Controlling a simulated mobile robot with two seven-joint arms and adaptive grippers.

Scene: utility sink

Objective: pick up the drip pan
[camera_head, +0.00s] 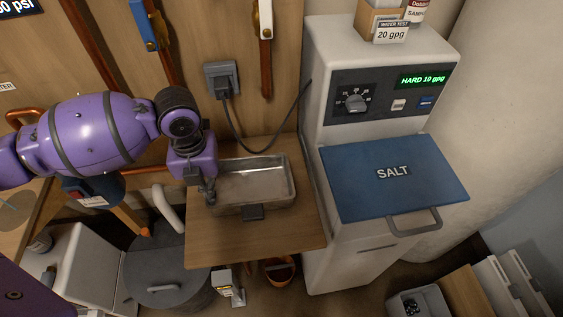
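The drip pan (262,184) is a shallow rectangular metal tray with a dark tab on its front side. It lies flat on a small wooden shelf (295,232). My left gripper (209,192) comes down from the left at the pan's left end, with its dark fingers at or just beside the left rim. The fingers overlap each other in this view, so I cannot tell whether they are open or closed on the rim. The wrist hides part of the pan's upper left corner. My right gripper is not in view.
A white softener cabinet with a blue SALT lid (392,176) stands right of the shelf. A black cord (250,147) hangs from a wall outlet (221,78) behind the pan. A grey round lidded bin (165,270) is at lower left. The shelf's front is clear.

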